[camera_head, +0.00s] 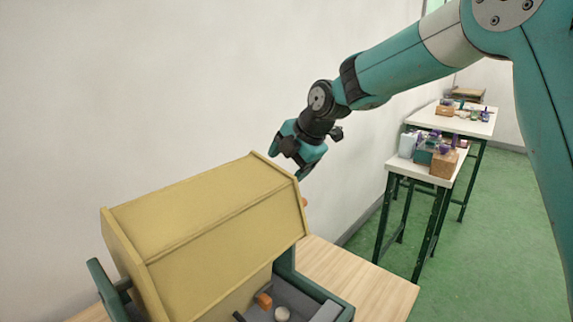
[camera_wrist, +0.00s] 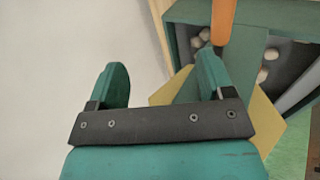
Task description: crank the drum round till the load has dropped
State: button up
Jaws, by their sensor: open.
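The drum (camera_head: 200,222) is a yellow, flat-sided body in a green frame, at the lower left of the head view. My gripper (camera_head: 290,163) is open and empty above the drum's far right end. In the wrist view my gripper (camera_wrist: 162,68) has its two teal fingers wide apart. An orange bar (camera_wrist: 222,20), seemingly the crank's handle, stands beyond the right finger, outside the gap. A small orange bit (camera_head: 304,202) shows at the drum's right end. Pale round balls (camera_wrist: 270,54) lie in the grey tray below. The drum's inside is hidden.
The drum stands on a wooden table (camera_head: 360,280), bare at the right. A grey, green-edged tray (camera_head: 338,304) sits under the drum, with an orange piece (camera_head: 263,300) there. White-topped tables (camera_head: 397,166) with boxes stand farther right. A plain wall is behind.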

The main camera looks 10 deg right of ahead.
jog(key=p+v, duration=0.2)
jog(key=v, duration=0.5)
dwell(0.3)
